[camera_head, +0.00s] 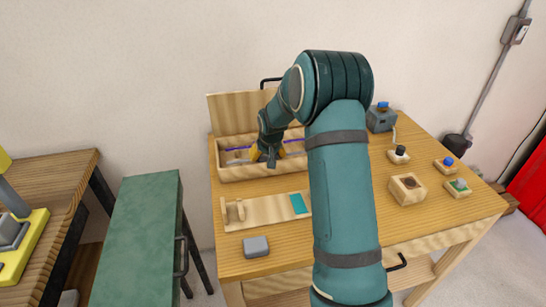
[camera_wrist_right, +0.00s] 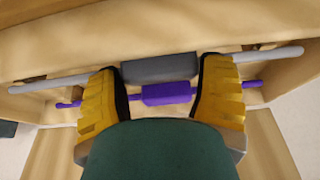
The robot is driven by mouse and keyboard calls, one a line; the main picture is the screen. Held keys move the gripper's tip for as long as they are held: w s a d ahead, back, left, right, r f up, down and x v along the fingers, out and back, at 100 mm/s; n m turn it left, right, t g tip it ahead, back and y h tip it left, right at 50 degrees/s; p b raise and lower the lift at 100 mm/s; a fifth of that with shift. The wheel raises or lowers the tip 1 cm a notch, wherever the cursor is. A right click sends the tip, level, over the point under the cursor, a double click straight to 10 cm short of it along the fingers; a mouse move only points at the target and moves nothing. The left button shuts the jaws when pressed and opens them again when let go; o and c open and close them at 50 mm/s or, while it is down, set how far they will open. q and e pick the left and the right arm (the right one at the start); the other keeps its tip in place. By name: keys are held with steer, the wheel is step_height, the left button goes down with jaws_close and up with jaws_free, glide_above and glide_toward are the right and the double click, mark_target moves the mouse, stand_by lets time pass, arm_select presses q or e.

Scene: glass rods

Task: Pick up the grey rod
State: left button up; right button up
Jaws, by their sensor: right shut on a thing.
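The grey rod (camera_wrist_right: 158,68) has pale thin ends and a thick dark grey middle block. It lies across the open wooden box in the right wrist view. My right gripper (camera_wrist_right: 163,66) has its yellow fingertips at either side of that block, shut on it. In the head view my right gripper (camera_head: 267,158) reaches down into the wooden box (camera_head: 238,174), and the rod is mostly hidden there. My left gripper is not in view.
A wooden board (camera_head: 262,213) and a grey block (camera_head: 256,246) are in front of the box. Small button blocks and a wooden cube (camera_head: 407,189) stand to the right.

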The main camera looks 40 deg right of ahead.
steer(key=shift+f, duration=0.15)
step_height(320, 180, up, 9)
steer(key=shift+w+f+p, duration=0.1)
steer(key=shift+f+p, duration=0.05)
steer(key=shift+p, duration=0.95)
steer(key=shift+r, duration=0.35)
steer(key=s+a+f+g+y+p, duration=0.1)
steer(key=s+a+g, duration=0.1)
steer(key=s+a, duration=0.45)
steer(key=s+a+g+y+p, duration=0.1)
steer(key=s+a+g+y, duration=0.2)
steer(key=s, duration=0.7)
steer(key=shift+h, duration=0.7)
steer(key=f+b, duration=0.4)
steer(key=f, duration=0.1)
steer(key=shift+a+f, duration=0.25)
steer(key=shift+a, duration=0.15)
steer(key=shift+f+b, duration=0.75)
steer(key=shift+f, duration=0.15)
steer(key=shift+c, duration=0.2)
steer(key=shift+r, duration=0.15)
